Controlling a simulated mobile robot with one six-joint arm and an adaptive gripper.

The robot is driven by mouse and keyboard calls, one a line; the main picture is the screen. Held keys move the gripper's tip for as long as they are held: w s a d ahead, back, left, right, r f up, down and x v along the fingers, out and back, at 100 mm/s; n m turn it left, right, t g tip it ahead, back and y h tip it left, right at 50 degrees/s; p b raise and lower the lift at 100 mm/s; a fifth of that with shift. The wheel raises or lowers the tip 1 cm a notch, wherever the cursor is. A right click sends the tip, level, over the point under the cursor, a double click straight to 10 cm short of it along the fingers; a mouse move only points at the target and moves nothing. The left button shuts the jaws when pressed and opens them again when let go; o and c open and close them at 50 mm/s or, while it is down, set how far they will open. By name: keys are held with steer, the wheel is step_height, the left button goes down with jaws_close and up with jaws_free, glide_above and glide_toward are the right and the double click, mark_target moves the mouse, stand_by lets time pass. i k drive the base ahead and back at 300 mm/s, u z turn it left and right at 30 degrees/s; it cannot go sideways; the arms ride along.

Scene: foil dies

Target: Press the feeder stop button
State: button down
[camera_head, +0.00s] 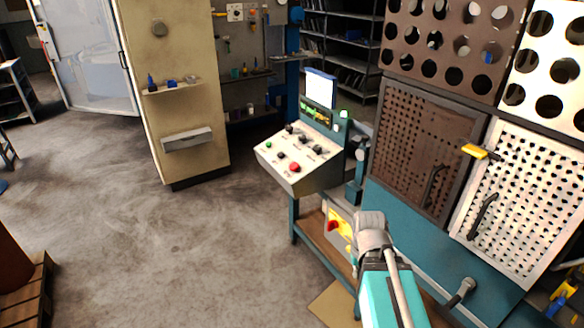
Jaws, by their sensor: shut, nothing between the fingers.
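A sloped control console (300,160) with a pale panel stands in the middle of the head view. A red button (294,167) sits near the panel's front edge, beside several dark knobs and a green button (268,145). A second red button (333,226) shows on a yellow plate (342,219) lower down, partly behind my arm. The labels are too small to read, so I cannot tell which button is the feeder stop. My arm (382,285) rises from the bottom edge, right of and below the console. I cannot make out my gripper or its fingers.
Perforated panels (425,150) with handles fill the right side, close to my arm. A cream pillar (175,90) stands at the back left. A pallet (25,285) is at lower left. Open floor (180,250) lies left of the console.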

mark_target(294, 167)
steer(key=z, duration=0.1)
steer(key=i, duration=1)
steer(key=u, duration=0.1)
